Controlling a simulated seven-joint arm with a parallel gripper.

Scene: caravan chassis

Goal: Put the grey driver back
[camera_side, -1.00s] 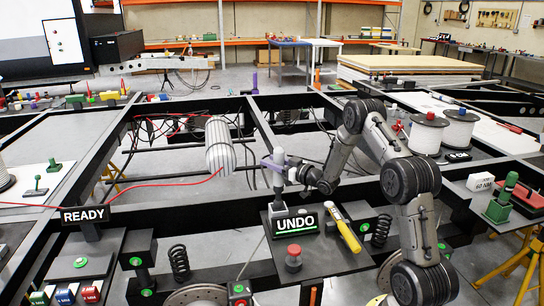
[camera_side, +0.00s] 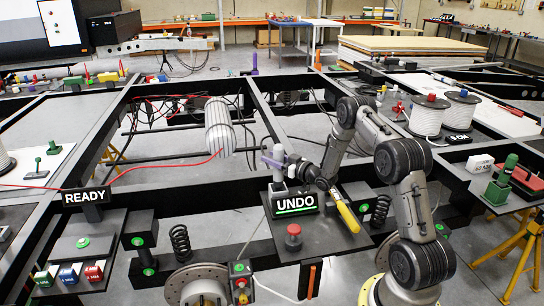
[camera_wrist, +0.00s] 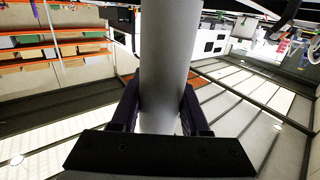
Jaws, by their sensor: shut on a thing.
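The grey driver (camera_side: 278,156) stands upright above the black shelf (camera_side: 342,236), just behind the UNDO sign (camera_side: 295,204). Its lower end is hidden by the sign and the things around it, so I cannot tell whether it is seated. My gripper (camera_side: 272,160) has purple fingers and is shut around the driver's grey body. In the wrist view, the thick grey cylinder of the driver (camera_wrist: 166,60) runs between both fingers of my gripper (camera_wrist: 158,115).
A yellow-handled tool (camera_side: 346,214) lies on the shelf right of the sign. A red button (camera_side: 294,231) stands in front of it. A striped roll (camera_side: 220,126) hangs at the left with a red cable.

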